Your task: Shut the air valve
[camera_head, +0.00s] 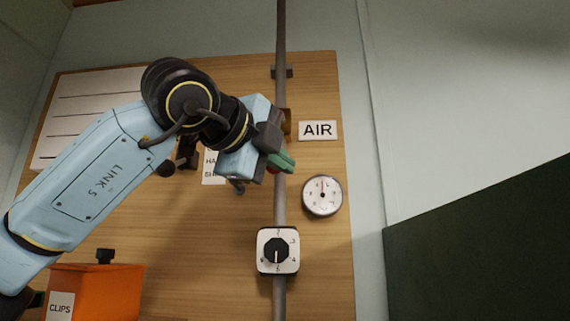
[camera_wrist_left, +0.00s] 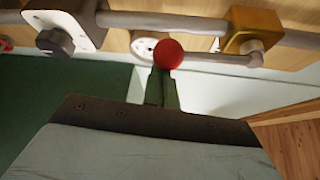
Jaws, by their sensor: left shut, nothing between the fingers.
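The air valve has a brass body (camera_wrist_left: 253,28) on the grey pipe (camera_wrist_left: 160,22) in the left wrist view; in the head view a sliver of the brass (camera_head: 287,121) shows beside the AIR label (camera_head: 318,130). Its grey lever (camera_wrist_left: 215,58) runs roughly along the pipe and ends in a red knob (camera_wrist_left: 169,54). In the head view the knob (camera_head: 272,170) is mostly hidden. My left gripper (camera_head: 284,162) is shut and empty, its green fingertips (camera_wrist_left: 162,75) right at the knob. I cannot tell whether they touch. My right gripper is out of view.
A pressure gauge (camera_head: 322,195) sits right of the pipe, and a white dial box (camera_head: 277,250) is on the pipe below. An orange CLIPS box (camera_head: 92,290) stands at lower left. A dark green panel (camera_head: 480,250) is at right.

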